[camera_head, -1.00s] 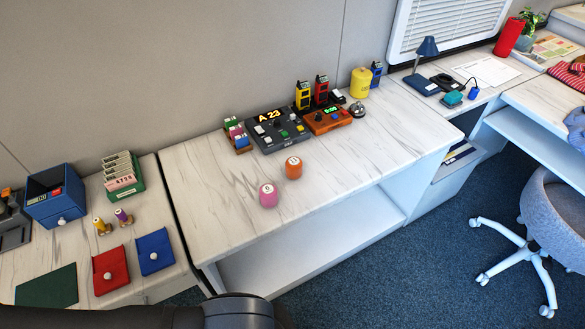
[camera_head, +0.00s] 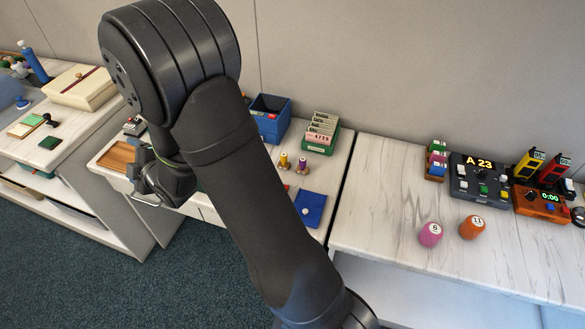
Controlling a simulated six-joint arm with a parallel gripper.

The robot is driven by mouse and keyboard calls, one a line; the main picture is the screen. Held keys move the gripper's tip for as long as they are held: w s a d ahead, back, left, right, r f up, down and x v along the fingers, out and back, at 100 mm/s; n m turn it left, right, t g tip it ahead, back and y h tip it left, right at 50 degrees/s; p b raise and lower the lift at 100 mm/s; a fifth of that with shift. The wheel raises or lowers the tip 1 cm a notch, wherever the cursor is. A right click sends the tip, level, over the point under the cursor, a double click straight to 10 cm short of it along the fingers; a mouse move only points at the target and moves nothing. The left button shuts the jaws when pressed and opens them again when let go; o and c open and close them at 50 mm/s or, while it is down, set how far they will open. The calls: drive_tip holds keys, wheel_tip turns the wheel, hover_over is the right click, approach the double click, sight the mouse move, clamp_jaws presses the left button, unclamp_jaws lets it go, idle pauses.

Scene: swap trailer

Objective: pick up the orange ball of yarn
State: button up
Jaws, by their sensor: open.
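Behind the cylinders are a dark control box (camera_head: 480,180), an orange clock box (camera_head: 541,204) and a small rack (camera_head: 437,163). A blue bin (camera_head: 270,115), a green card tray (camera_head: 321,134) and a blue pouch (camera_head: 311,208) lie on the left counter. Counter left of the pink cylinder is clear.

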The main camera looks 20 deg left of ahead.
wheel_tip(320, 180, up, 5)
drive_tip(key=w+d+f+m+t+h, duration=0.1)
drive_tip(key=w+d+m+t+h, duration=0.2)
drive_tip(key=w+d, duration=0.65)
drive_tip(key=w+d+f+m+t+h, duration=0.1)
drive_tip(key=w+d+m+h, duration=0.35)
drive_tip(key=w, duration=0.85)
drive_tip(key=w+d+f+m+h, duration=0.15)
drive_tip(key=w+d+m, duration=0.4)
drive_tip(key=d, duration=0.75)
drive_tip(key=w+d+m+h, duration=0.3)
drive_tip(key=w+d+m, duration=0.25)
drive_tip(key=d, duration=0.75)
drive_tip(key=m+g+h, duration=0.5)
drive_tip(key=m+g, duration=0.2)
drive_tip(key=m, duration=1.2)
hover_over(477, 222)
drive_tip(key=s+a, duration=0.2)
drive_tip(key=a, duration=0.2)
wheel_tip(477, 222, down, 2)
drive_tip(key=shift+n, duration=0.25)
drive_tip(key=x, duration=1.1)
drive_tip(key=shift+s+d+f, duration=0.15)
drive_tip(key=shift+d+f, duration=0.15)
drive_tip(key=shift+d, duration=0.1)
drive_tip(key=shift+d+x, duration=0.15)
drive_tip(key=shift+x, duration=1.35)
drive_tip(key=shift+d+x, duration=0.15)
drive_tip(key=shift+x, duration=1.35)
drive_tip(key=shift+r, duration=0.1)
